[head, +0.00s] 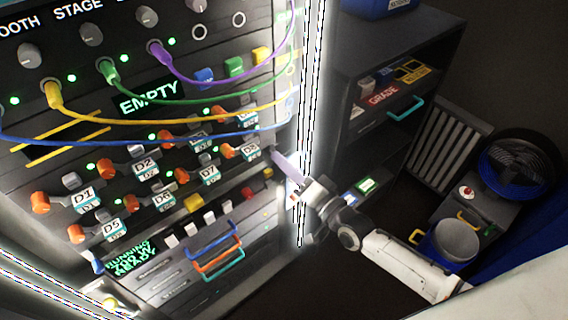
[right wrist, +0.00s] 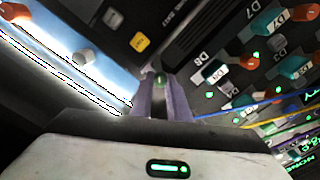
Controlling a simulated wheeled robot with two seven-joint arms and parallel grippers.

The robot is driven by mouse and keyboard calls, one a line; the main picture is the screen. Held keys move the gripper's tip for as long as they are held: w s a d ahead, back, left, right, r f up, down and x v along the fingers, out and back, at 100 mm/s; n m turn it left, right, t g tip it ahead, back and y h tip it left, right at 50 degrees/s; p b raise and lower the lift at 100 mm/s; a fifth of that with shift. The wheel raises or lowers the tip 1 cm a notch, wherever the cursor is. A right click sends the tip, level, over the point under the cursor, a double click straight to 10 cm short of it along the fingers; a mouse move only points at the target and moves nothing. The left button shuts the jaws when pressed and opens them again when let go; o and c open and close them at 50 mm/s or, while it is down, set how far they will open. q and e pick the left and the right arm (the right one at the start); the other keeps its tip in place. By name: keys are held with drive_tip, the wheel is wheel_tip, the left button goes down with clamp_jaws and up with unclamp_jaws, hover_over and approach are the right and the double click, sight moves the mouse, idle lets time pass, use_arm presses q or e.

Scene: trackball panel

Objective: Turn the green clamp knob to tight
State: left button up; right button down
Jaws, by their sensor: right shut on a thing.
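My right gripper (head: 278,156) reaches to the right edge of the control panel (head: 262,205) in the head view, its pale purple fingers pointing up and left. In the right wrist view the two purple fingers are closed around a small green knob (right wrist: 160,79), which looks like the green clamp knob. Only a little of the knob shows between the fingertips, so how far it is turned cannot be seen. In the head view the fingers hide it. My left gripper is not in view.
Orange knobs (head: 41,203) and labelled teal modules crowd the panel left of the gripper. Purple, green, yellow and blue cables (head: 205,133) hang across it above. A bright white post (head: 310,90) runs up close beside my arm. A dark cabinet (head: 365,70) stands at right.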

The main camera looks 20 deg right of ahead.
use_arm(q)
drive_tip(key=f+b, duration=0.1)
drive_tip(key=b, duration=0.1)
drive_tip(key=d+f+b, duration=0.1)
drive_tip(key=b, duration=0.1)
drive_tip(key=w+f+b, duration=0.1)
drive_tip(key=b, duration=0.1)
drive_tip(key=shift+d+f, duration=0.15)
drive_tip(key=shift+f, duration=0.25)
use_arm(e)
drive_tip(key=m, duration=1.5)
drive_tip(key=shift+a+f+m, duration=0.1)
drive_tip(key=shift+m, duration=0.2)
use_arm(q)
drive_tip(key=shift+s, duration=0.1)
use_arm(e)
drive_tip(key=c, duration=1.7)
unclamp_jaws()
drive_tip(key=shift+r, duration=0.2)
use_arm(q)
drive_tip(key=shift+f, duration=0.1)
use_arm(e)
drive_tip(key=shift+f, duration=0.1)
